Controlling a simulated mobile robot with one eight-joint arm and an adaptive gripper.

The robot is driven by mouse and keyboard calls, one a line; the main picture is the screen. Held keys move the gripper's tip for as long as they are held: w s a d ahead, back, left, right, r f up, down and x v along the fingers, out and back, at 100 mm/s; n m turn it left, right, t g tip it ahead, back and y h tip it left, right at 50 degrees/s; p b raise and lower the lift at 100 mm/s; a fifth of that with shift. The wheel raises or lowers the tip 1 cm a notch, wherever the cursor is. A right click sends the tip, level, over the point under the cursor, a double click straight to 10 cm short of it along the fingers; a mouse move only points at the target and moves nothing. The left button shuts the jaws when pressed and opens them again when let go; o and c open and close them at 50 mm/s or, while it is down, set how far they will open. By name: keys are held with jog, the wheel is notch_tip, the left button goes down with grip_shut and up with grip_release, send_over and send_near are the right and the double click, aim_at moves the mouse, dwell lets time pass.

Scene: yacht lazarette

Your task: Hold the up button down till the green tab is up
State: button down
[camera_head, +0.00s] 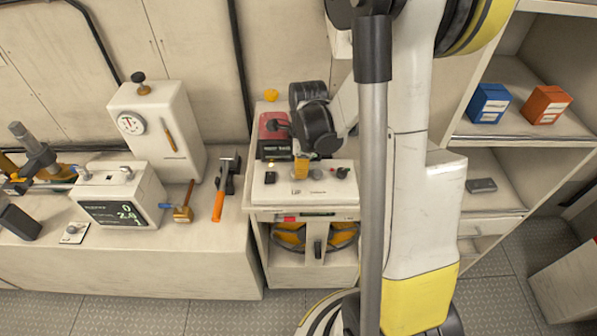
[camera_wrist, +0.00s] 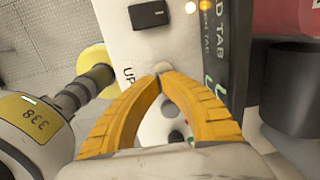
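A white control box (camera_head: 345,203) bears the printed word UP (camera_head: 297,192), which also shows in the wrist view (camera_wrist: 128,77). My gripper (camera_wrist: 158,80) is shut with its yellow fingertips together, beside the UP print and at the box's top face; in the head view it (camera_head: 301,176) points down there. The up button itself is hidden, apparently by the fingertips, and I cannot tell whether it is pressed. A red patch (camera_head: 290,218) and a thin green strip (camera_head: 318,214) show in a dark slot on the box's front. I cannot tell whether the green tab is up.
A black rocker switch (camera_wrist: 148,14) and an amber lamp (camera_wrist: 206,5) are on the box. Small knobs (camera_head: 342,172) stand to the right of my fingers. A red-fronted unit (camera_head: 273,136) stands behind. A hammer (camera_head: 221,190) lies on the left bench.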

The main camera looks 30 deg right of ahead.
aim_at(300, 183)
notch_tip(300, 183, up, 13)
jog(key=p, duration=0.2)
jog(key=shift+s+d+f+p, duration=0.15)
jog(key=shift+s+f+p, duration=0.05)
jog(key=shift+s+p, duration=0.25)
jog(key=s+a+f+n+t+b, duration=0.3)
jog(key=a+n+b, duration=0.5)
jog(key=n, duration=0.4)
jog(key=s+a+f+n+t+b, duration=0.3)
jog(key=s+a+n+b, duration=0.3)
jog(key=n, duration=0.6)
jog(key=a+f+b, duration=0.1)
jog(key=a+b, duration=0.1)
jog(key=b, duration=0.1)
jog(key=shift+s+n+t, duration=0.25)
jog(key=shift+n+t, duration=0.05)
jog(key=shift+n, duration=0.1)
dwell(0.8)
